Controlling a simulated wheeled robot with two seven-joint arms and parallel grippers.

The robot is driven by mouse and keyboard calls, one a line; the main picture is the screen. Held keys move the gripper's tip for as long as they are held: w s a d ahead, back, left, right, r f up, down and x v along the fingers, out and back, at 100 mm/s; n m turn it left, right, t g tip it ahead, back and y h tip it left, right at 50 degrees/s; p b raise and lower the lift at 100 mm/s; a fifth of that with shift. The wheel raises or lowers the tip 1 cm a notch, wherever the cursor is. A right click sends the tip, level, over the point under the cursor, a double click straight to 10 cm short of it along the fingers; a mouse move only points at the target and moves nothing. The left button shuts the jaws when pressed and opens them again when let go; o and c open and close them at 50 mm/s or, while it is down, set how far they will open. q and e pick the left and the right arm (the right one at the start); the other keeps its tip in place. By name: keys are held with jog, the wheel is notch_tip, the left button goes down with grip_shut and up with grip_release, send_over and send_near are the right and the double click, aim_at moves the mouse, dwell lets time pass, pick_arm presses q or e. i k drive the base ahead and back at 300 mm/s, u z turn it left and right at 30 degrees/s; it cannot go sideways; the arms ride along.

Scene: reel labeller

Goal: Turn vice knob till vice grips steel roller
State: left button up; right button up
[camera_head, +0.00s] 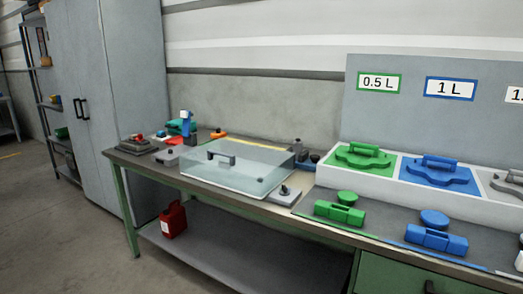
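Neither of my grippers is in view. I cannot clearly make out the vice, its knob or the steel roller at this distance. A grey block with a dark knob on top (284,193) sits near the bench's front edge, right of a clear cover. A small dark device with red parts (135,144) sits at the bench's left end. I cannot tell whether either is the vice.
A clear cover with a grey handle (230,172) takes up the middle of the bench. Blue and green items (186,127) stand behind it. Green (340,212) and blue (436,238) cases lie at the right. A red can (173,220) stands on the lower shelf.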

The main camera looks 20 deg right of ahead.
aim_at(315, 158)
jog(key=u, duration=0.5)
jog(key=i, duration=0.75)
jog(key=z, duration=0.5)
jog(key=i, duration=0.7)
jog(key=z, duration=0.8)
